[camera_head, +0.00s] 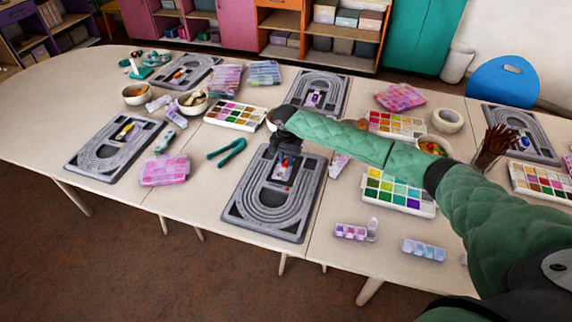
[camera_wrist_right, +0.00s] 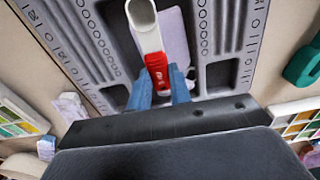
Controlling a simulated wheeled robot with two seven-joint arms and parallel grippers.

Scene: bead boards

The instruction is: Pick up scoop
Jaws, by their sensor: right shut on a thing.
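The scoop (camera_wrist_right: 149,32) has a white hollow end and a red grip. My right gripper (camera_wrist_right: 160,84) is shut on the red part, between two blue fingers, with the white end pointing away from the hand. In the head view the right gripper (camera_head: 286,158) points down over the middle of a grey bead board (camera_head: 262,222), and a little red of the scoop (camera_head: 282,172) shows below it. I cannot tell whether the scoop touches the board. The left gripper is not in view.
Green pliers (camera_head: 227,149) and a pink bead box (camera_head: 164,171) lie left of the board. A colourful bead tray (camera_head: 399,194) lies to its right, under my forearm. Small bead boxes (camera_head: 423,250) are near the front edge. Other grey boards (camera_head: 115,147) stand around the table.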

